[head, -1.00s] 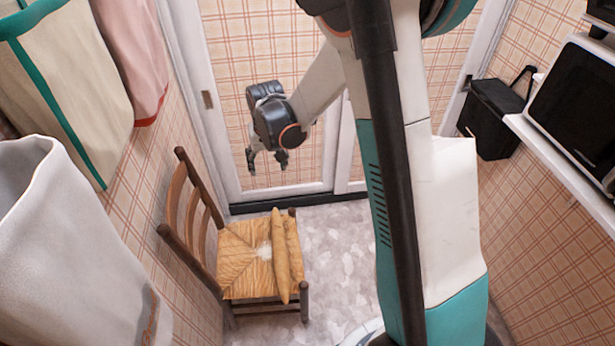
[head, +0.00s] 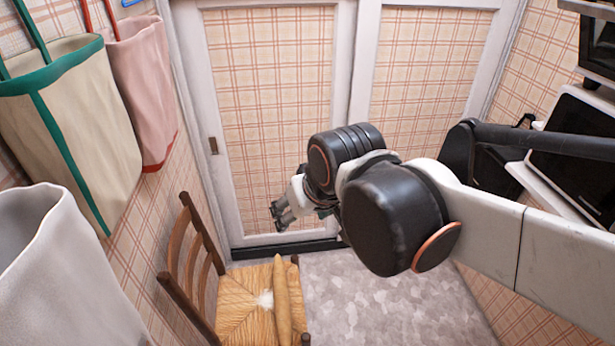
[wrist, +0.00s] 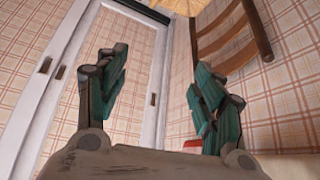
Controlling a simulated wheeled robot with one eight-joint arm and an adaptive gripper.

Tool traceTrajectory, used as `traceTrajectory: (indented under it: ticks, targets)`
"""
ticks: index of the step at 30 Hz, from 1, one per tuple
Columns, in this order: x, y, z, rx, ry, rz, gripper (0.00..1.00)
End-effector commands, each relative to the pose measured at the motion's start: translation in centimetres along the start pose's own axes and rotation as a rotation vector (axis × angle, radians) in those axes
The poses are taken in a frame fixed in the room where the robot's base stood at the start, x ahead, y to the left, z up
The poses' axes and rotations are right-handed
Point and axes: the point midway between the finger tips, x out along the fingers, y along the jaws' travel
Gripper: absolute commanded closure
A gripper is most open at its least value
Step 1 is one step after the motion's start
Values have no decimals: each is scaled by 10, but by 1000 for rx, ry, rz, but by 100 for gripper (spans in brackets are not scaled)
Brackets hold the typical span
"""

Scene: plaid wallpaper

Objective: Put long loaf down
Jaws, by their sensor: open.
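The long loaf (head: 282,300) is a tan baguette shape lying along the right part of the woven chair seat (head: 238,307). The chair's wooden back (head: 190,255) stands on the left, near the wall. My gripper (head: 278,216) is open and empty, in the air above and beyond the chair, near the sliding doors. It is apart from the loaf. In the wrist view my gripper (wrist: 160,88) has its fingers spread with nothing between them. That view shows part of the chair back (wrist: 235,40) at the upper right, and the loaf cannot be made out there.
Fabric bags (head: 65,110) hang on the left wall, with a white bag (head: 60,270) nearer. Sliding doors (head: 350,60) close off the back. A shelf (head: 560,185) with a dark-fronted appliance (head: 575,140) is at the right. Floor (head: 390,300) right of the chair is clear.

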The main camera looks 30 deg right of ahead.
Motion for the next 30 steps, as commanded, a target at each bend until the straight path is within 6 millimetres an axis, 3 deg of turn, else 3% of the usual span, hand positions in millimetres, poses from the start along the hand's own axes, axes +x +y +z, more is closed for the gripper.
traceTrajectory:
  ticks: [3, 9, 30]
  targets:
    - [-12, 0, 21, -17, 32, -1, 38]
    - [-20, 0, 38, -33, 64, -2, 38]
    - [-21, 0, 39, -35, 67, -2, 39]
